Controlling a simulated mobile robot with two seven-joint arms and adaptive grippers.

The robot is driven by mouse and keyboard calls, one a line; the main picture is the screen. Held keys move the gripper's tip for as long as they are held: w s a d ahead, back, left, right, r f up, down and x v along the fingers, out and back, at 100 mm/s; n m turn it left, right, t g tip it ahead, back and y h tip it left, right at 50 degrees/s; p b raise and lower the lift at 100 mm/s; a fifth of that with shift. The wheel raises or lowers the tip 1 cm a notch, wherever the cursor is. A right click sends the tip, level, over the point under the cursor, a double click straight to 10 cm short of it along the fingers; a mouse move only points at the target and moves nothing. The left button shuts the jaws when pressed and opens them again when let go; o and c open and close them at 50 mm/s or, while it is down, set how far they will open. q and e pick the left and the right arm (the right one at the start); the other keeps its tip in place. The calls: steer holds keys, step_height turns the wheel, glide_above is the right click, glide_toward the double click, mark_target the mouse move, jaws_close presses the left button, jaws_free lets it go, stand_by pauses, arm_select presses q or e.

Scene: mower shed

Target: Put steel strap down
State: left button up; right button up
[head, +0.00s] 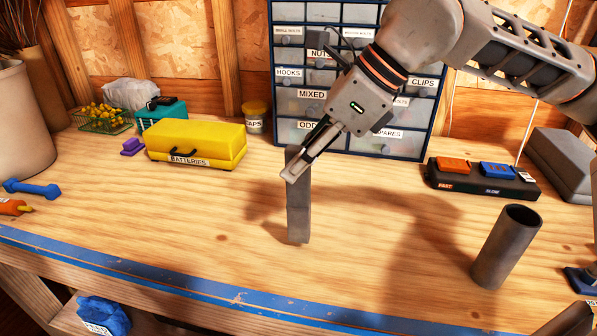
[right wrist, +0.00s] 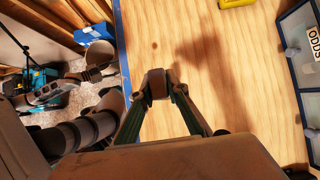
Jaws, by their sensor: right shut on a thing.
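The steel strap (head: 298,212) is a long, flat, dark grey bar. It stands upright over the middle of the wooden workbench (head: 190,215) in the head view. My right gripper (head: 294,172) comes down from the upper right and is shut on the strap near its upper end. The strap's lower end is at or just above the bench top; I cannot tell if it touches. In the right wrist view the strap (right wrist: 157,84) shows end-on between the two fingertips. I do not make out my left gripper.
A yellow batteries case (head: 195,145) stands behind to the left. A drawer cabinet (head: 305,105) stands at the back. A dark tube (head: 505,248) stands upright at right, in front of a charger (head: 480,180). Blue tape (head: 200,288) marks the front edge. Bench around the strap is clear.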

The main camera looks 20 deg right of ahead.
step_height(320, 180, down, 2)
steer(key=shift+f, duration=0.1)
steer(key=o, duration=0.9)
steer(key=shift+d+r, duration=0.15)
steer(key=shift+r, duration=0.15)
steer(key=v, duration=1.1)
steer(key=shift+r+p, duration=0.2)
steer(key=shift+p, duration=0.1)
steer(key=shift+s+d, duration=0.1)
steer(key=shift+s, duration=0.05)
